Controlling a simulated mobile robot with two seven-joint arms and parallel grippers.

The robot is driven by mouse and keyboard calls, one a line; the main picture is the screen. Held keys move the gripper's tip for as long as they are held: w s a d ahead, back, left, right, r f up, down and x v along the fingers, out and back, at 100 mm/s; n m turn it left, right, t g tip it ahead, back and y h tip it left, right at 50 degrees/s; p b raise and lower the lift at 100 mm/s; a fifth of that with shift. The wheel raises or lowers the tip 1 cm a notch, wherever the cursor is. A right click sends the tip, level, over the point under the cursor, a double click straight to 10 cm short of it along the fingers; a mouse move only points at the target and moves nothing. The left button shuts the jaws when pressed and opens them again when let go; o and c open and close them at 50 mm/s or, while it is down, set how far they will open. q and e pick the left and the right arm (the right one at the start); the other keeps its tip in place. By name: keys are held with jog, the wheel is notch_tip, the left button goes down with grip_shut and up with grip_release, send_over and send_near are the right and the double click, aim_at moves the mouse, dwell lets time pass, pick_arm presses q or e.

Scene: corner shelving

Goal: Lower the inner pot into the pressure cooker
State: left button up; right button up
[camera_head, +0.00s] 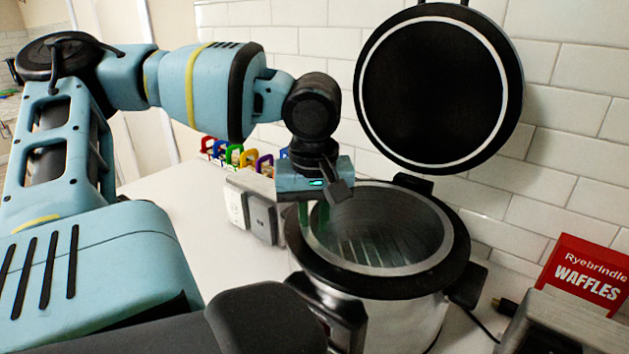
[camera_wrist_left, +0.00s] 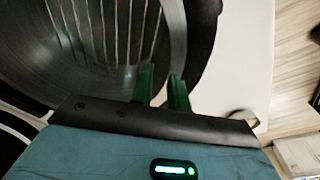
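The pressure cooker (camera_head: 405,322) stands on the counter with its round black lid (camera_head: 440,88) raised open behind it. The inner pot (camera_head: 400,268), a shiny metal bowl, sits within the cooker's black top ring; I cannot tell whether it rests on the bottom. My left gripper (camera_head: 325,205) is over the left side of the opening, pointing down. In the left wrist view its two green fingers (camera_wrist_left: 162,88) are close together, one on each side of the pot's pale rim. The pot's inside (camera_wrist_left: 100,30) shows light streaks. My right gripper is out of view.
A red waffles box (camera_head: 585,275) and a grey appliance (camera_head: 560,325) stand at the right. Small colored items (camera_head: 235,155) and a pale socket block (camera_head: 250,208) are behind on the left. White tiled wall backs the counter; the counter's left part (camera_head: 190,200) is clear.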

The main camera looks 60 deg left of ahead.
pick_arm(q)
jog(key=shift+s+f, duration=0.15)
jog(key=shift+s, duration=0.2)
notch_tip(320, 180, up, 8)
jog(key=shift+d, duration=0.4)
dwell(0.5)
dwell(0.6)
